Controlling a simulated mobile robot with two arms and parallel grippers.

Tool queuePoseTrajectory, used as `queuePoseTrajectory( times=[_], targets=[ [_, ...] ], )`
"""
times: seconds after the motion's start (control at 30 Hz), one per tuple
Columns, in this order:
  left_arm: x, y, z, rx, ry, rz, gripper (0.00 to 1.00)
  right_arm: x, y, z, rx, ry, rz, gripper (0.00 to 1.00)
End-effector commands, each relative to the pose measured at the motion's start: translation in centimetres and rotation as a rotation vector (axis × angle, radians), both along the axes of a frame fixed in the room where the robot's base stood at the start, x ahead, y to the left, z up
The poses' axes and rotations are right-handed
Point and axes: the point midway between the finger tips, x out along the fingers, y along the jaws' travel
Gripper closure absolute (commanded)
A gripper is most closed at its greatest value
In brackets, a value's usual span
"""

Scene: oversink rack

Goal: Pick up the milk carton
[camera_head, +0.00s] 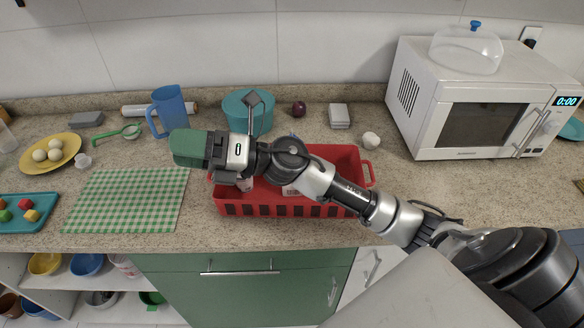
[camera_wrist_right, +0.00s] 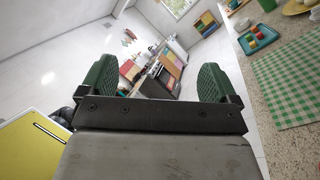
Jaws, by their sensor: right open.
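I cannot clearly make out a milk carton in either view. A red basket (camera_head: 285,209) stands on the counter. A whitish item (camera_head: 291,190) in it is mostly hidden behind my right arm, and I cannot tell what it is. My right gripper (camera_head: 188,149), with green finger pads, is above the counter at the basket's left. In the right wrist view my right gripper (camera_wrist_right: 156,82) has its fingers wide apart with nothing between them, facing the room. My left gripper is not in view.
A blue pitcher (camera_head: 170,108) and a teal pot (camera_head: 248,111) stand behind the gripper and basket. A green checkered cloth (camera_head: 125,205) lies left of the basket. A white microwave (camera_head: 425,105) stands at the right. Counter between basket and microwave is mostly clear.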

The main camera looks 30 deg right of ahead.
Motion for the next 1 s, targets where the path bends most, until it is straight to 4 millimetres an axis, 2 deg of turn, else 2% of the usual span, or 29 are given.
queuePoseTrajectory(
  times=[0.07, 0.17, 0.27, 0.33, 0.4, 0.5, 0.6, 0.7, 0.77, 1.0],
  targets=[
    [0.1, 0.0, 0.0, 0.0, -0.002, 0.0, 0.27, 0.2, 0.0, -0.8, -0.271, -0.146, 0.103, 0.08],
    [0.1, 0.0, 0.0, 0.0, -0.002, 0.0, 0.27, 0.8, -1.8, -2.8, -0.619, -0.268, 0.222, 0.08],
    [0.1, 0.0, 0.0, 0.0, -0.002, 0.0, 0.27, 1.9, -6.0, -4.4, -0.973, -0.32, 0.318, 0.08],
    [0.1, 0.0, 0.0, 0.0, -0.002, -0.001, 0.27, 2.7, -9.9, -5.0, -1.2, -0.309, 0.37, 0.08],
    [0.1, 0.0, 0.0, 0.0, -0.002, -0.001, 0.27, 3.2, -13.9, -4.9, -1.395, -0.269, 0.411, 0.08],
    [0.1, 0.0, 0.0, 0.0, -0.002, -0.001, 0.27, 3.3, -19.0, -4.0, -1.604, -0.185, 0.451, 0.08],
    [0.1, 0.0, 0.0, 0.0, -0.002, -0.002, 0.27, 3.1, -22.5, -3.0, -1.732, -0.103, 0.476, 0.08],
    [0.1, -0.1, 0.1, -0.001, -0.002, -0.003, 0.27, 2.8, -24.3, -2.6, -1.794, -0.053, 0.489, 0.08],
    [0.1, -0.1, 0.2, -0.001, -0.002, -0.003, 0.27, 2.7, -24.7, -3.0, -1.811, -0.037, 0.497, 0.08],
    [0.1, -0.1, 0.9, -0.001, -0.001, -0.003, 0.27, 3.0, -24.2, -6.6, -1.812, -0.033, 0.5, 0.08]
  ],
)
